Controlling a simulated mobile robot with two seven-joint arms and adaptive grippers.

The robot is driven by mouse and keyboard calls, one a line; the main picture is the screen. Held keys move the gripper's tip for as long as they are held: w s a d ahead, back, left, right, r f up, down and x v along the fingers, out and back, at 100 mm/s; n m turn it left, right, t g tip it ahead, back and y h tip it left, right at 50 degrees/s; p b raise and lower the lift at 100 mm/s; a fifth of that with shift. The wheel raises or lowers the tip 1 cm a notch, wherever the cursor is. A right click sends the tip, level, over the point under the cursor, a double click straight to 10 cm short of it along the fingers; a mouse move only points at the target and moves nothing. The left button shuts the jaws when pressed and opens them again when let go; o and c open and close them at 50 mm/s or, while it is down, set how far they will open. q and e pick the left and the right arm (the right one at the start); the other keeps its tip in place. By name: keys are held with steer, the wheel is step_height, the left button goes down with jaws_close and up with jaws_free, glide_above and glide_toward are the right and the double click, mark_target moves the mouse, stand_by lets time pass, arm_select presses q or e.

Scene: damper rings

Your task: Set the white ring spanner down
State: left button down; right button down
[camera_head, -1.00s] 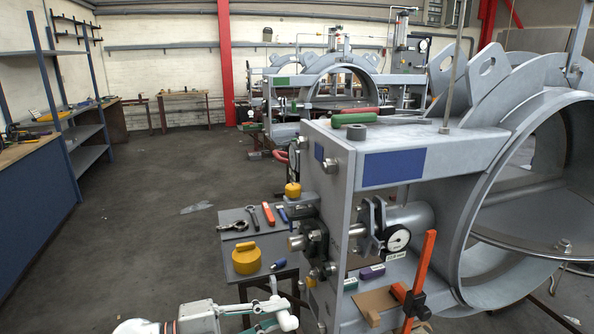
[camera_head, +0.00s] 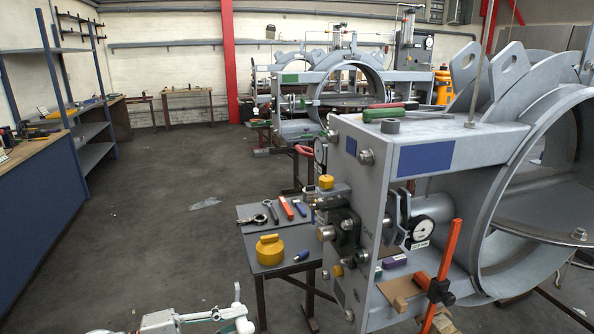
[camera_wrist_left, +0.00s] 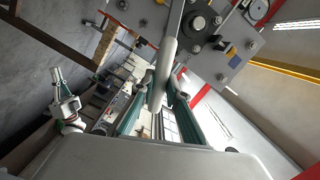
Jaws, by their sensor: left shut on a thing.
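My left gripper (camera_head: 232,321) is low at the bottom edge of the head view, in front of and below the small grey table (camera_head: 250,212). It is shut on the white ring spanner (camera_head: 238,292), whose pale shaft sticks up from the jaws. In the left wrist view the teal fingers (camera_wrist_left: 164,98) close on both sides of the pale shaft (camera_wrist_left: 169,52). The spanner's ring ends cannot be made out. The spanner is held in the air, apart from the table. The jaws of my right gripper do not show.
The table holds a yellow lidded pot (camera_head: 270,251), a dark ring-ended tool (camera_head: 252,219), a red-handled tool (camera_head: 286,208) and blue items. The large grey ring machine (camera_head: 440,130) stands close at the right, with an orange clamp (camera_head: 449,252). Open floor lies left of the table.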

arm_select(q)
steer(key=s+a+n+t+y, duration=0.3)
steer(key=a+n+t+y, duration=0.3)
steer(key=a, duration=0.3)
steer(key=s+a+n+t+y, duration=0.2)
steer(key=a+n+t+y, duration=0.25)
steer(key=a+y, duration=0.3)
steer(key=d, duration=0.1)
steer(key=d+r+n+y, duration=0.1)
steer(key=d, duration=0.1)
steer(key=d+n+y, duration=0.1)
steer(key=shift+d+r+n+y, duration=0.25)
steer(key=shift+d, duration=0.05)
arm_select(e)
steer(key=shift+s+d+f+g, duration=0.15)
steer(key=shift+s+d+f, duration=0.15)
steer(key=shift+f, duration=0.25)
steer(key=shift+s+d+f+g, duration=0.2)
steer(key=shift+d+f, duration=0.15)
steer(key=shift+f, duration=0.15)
arm_select(q)
steer(key=shift+f, duration=0.15)
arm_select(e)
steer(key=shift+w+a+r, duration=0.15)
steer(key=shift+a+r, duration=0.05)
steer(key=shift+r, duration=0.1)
